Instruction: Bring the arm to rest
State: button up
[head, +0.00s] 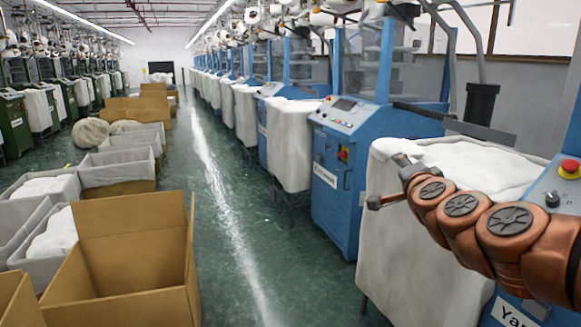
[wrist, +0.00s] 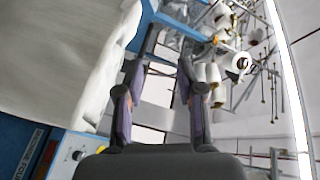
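My copper-coloured arm (head: 462,207) reaches in from the right edge of the head view, stretched out toward the left. My gripper (head: 388,181) is at its left end, in front of a white cloth-lined bin (head: 415,262); whether they touch cannot be told. In the wrist view, my gripper (wrist: 158,80) shows two dark fingers standing well apart, with nothing between them. It is open and empty.
Blue knitting machines (head: 345,160) line the right side, with white bins beside them. An open cardboard box (head: 130,265) and grey crates (head: 118,172) stand on the left. The green aisle floor (head: 225,220) between is clear. A red button (head: 570,168) is near my arm.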

jog(key=s+a+n+g+y+p, duration=0.2)
jog(key=s+a+n+y, duration=0.1)
jog(key=a, duration=0.3)
jog(key=s+a+n+g+y+p, duration=0.1)
jog(key=s+a+n+y+p, duration=0.1)
jog(key=a+n+p, duration=0.3)
jog(key=s+a+f+n+g+y+p, duration=0.15)
jog(key=s+a+f+n+g, duration=0.3)
jog(key=s, duration=0.45)
jog(key=s+d+g+h+p, duration=0.1)
jog(key=s+d+g+p, duration=0.1)
jog(key=s, duration=0.7)
jog(key=s+d+f+n+g+h+p, duration=0.1)
jog(key=s+g+p, duration=0.4)
jog(key=s, duration=0.5)
jog(key=s+d+f+g+h+p, duration=0.1)
jog(key=s+d+g+h+p, duration=0.1)
jog(key=s, duration=0.8)
jog(key=d+g+p, duration=0.1)
jog(key=d+g, duration=0.1)
jog(key=shift+s+g+h+p, duration=0.2)
jog(key=shift+g+h+p, duration=0.15)
jog(key=shift+p, duration=0.05)
jog(key=shift+d, duration=0.1)
